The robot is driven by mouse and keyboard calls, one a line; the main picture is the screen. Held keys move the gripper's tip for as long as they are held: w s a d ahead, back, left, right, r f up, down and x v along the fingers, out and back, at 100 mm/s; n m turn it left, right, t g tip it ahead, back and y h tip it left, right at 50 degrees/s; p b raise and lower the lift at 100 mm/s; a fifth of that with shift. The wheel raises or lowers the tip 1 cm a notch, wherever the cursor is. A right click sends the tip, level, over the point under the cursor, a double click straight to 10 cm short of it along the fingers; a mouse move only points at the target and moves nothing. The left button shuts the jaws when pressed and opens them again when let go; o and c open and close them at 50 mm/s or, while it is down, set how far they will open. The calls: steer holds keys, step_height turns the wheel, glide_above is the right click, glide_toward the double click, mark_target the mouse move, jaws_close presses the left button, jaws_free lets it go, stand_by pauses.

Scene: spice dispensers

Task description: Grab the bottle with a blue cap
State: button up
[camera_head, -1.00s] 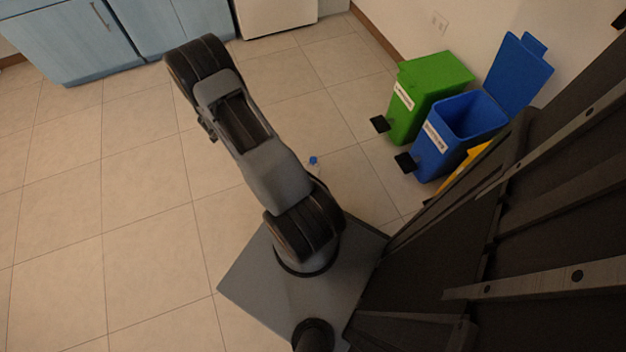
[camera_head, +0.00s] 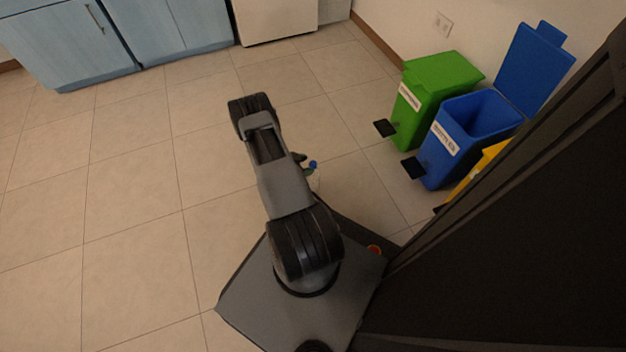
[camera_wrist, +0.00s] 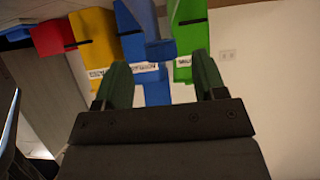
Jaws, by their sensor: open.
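The blue cap (camera_head: 313,164) of a small bottle shows in the head view just right of my arm. The bottle's body below it is pale and hard to make out against the floor. My gripper (camera_wrist: 160,62) is open, its two green fingers apart in the wrist view. A blue cap-like shape (camera_wrist: 160,49) lies between the fingertips there, against the blue bin; I cannot tell its distance from the fingers. In the head view my gripper is mostly hidden behind my arm, with a bit of it close beside the cap.
A green bin (camera_head: 428,100) and an open blue bin (camera_head: 455,150) stand by the wall at right, with a yellow bin (camera_head: 478,172) partly hidden. The wrist view also shows a red bin (camera_wrist: 52,36). Blue cabinets (camera_head: 65,40) stand at the back. The tiled floor at left is clear.

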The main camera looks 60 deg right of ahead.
mark_target(315, 165)
steer(key=b+x, duration=0.2)
steer(key=x, duration=0.3)
steer(key=shift+w+f+b, duration=0.1)
steer(key=shift+f+b, duration=0.05)
steer(key=shift+b, duration=0.25)
steer(key=shift+s+d+f, duration=0.1)
steer(key=shift+s+d, duration=0.15)
steer(key=shift+d, duration=0.1)
steer(key=shift+c, duration=0.3)
jaws_close()
